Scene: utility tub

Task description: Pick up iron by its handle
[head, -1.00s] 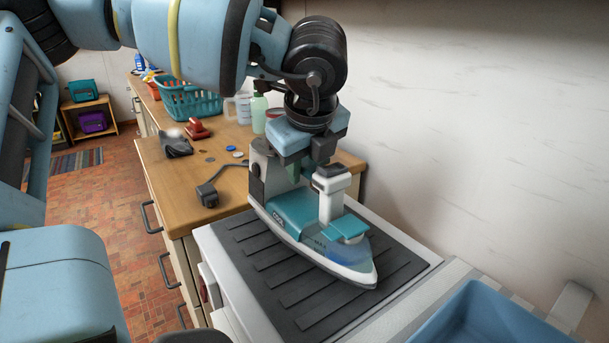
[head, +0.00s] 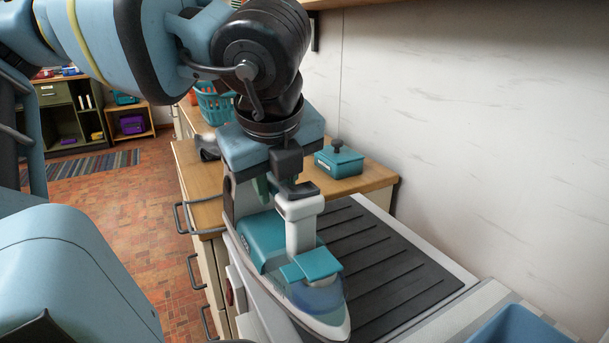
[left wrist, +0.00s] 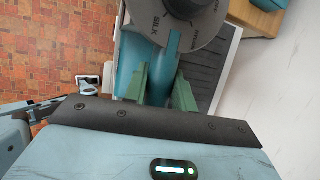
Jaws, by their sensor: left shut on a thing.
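The iron (head: 262,238), teal and white with a grey rim, is in the head view, its tip toward the lower right. It hangs over the left edge of the dark ribbed pad (head: 385,260) and seems raised clear of it. My left gripper (head: 266,187) comes down from above and is shut on the iron's handle, largely hidden by the gripper and the front post. In the left wrist view, the green fingers (left wrist: 160,86) flank the teal handle (left wrist: 159,62), with a grey dial marked SILK (left wrist: 185,22) beyond. My right gripper is not in view.
A teal lidded box (head: 339,161) stands on the wooden counter behind the pad. A teal basket (head: 214,104) is farther back. The wall (head: 470,120) bounds the right side. A blue tub (head: 525,328) is at the lower right. Open tiled floor lies left.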

